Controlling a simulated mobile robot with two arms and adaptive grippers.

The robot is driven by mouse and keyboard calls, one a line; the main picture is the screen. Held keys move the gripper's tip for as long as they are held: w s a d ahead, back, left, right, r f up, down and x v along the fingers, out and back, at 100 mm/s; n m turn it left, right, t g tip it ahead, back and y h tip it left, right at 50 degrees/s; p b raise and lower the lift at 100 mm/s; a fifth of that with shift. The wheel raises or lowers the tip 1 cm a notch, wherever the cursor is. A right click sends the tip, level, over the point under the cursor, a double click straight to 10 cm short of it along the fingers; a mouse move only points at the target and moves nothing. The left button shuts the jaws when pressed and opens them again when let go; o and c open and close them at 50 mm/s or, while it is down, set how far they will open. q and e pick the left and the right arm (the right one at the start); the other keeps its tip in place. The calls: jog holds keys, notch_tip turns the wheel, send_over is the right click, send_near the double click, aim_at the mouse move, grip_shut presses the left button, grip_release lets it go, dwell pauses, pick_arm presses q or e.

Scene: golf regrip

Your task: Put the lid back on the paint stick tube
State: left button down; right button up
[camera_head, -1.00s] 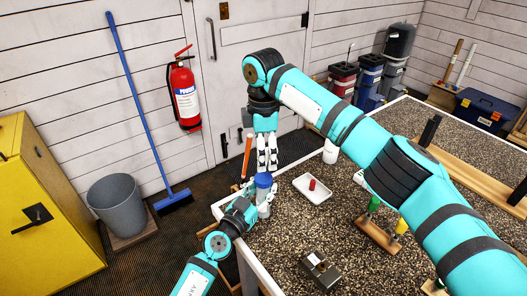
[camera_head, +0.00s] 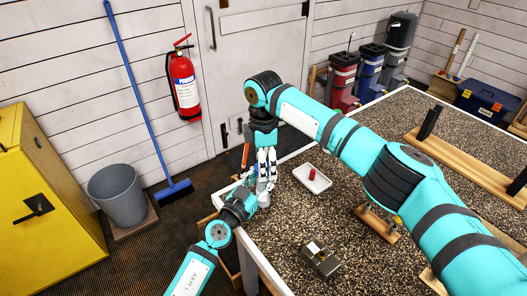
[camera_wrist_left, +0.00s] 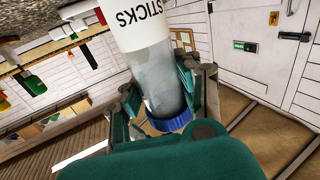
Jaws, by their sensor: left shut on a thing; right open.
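The paint stick tube (camera_wrist_left: 159,80) is in my left gripper (camera_wrist_left: 163,88). In the left wrist view it has a white band lettered "STICKS", a cloudy see-through body and a blue ring or cap (camera_wrist_left: 170,122) at one end. In the head view my left gripper (camera_head: 256,198) holds it above the near left corner of the table. My right gripper (camera_head: 266,172) is open and points down over the tube's upper end. Its fingers hide most of the tube there; I cannot tell whether they touch it. I cannot identify a separate lid.
A white tray (camera_head: 302,183) with a small red piece (camera_head: 312,174) lies right of the grippers on the gravel-topped table (camera_head: 290,222). A grey metal block (camera_head: 321,261) is near the front. A wooden stand (camera_head: 378,222) is partly under my right arm. A grey bin (camera_head: 118,196) stands on the floor.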

jog(key=shift+f, duration=0.45)
jog(key=c, duration=1.2)
jog(key=m, duration=0.6)
jog(key=shift+c, duration=0.2)
jog(key=m, duration=0.5)
jog(key=shift+m, duration=0.3)
jog(key=o, duration=1.4)
jog(key=shift+c, duration=0.2)
jog(key=shift+r, duration=0.15)
notch_tip(320, 180, up, 12)
